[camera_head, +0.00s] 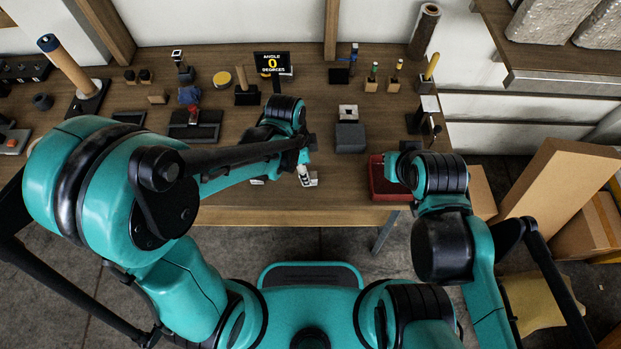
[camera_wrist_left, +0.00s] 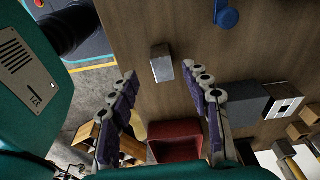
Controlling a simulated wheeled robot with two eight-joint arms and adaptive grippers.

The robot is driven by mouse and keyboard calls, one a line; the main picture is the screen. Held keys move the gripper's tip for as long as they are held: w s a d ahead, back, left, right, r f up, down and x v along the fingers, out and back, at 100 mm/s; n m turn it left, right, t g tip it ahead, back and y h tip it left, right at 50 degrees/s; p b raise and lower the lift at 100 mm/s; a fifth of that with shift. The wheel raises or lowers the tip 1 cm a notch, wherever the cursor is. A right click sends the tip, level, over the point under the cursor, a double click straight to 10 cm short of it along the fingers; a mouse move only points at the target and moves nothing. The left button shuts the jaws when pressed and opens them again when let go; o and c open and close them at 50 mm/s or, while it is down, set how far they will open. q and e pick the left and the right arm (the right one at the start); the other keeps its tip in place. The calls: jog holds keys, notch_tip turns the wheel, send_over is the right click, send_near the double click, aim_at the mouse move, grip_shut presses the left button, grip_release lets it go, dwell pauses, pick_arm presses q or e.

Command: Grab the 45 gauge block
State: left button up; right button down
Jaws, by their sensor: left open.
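A small grey metal block (camera_wrist_left: 161,64) stands on the wooden bench in the left wrist view, ahead of my left gripper's fingertips and roughly between their lines. No number is readable on it, so I cannot tell for sure that it is the 45 gauge block. My left gripper (camera_wrist_left: 165,82) is open and empty, its two fingers wide apart. In the head view my left gripper (camera_head: 307,178) is over the front of the bench, mostly hidden by its arm. My right arm reaches the bench's right end, but its gripper fingers do not show.
A red bin (camera_head: 380,187) stands at the bench's front right edge, with a dark grey block (camera_head: 350,138) behind it. A display reading 0 degrees (camera_head: 272,64) stands at the back. Several tools and stands line the bench's rear. Cardboard boxes (camera_head: 560,190) lie to the right.

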pick_arm(q)
jog(key=f+b, duration=0.1)
jog(key=d+f, duration=0.1)
jog(key=f, duration=0.1)
jog(key=f+b, duration=0.1)
jog(key=f, duration=0.1)
jog(key=shift+w+d+f+b, duration=0.15)
jog(key=shift+w+f+b, duration=0.05)
jog(key=shift+w+b, duration=0.1)
jog(key=shift+s, duration=0.1)
jog(key=shift+c, duration=1)
grip_shut()
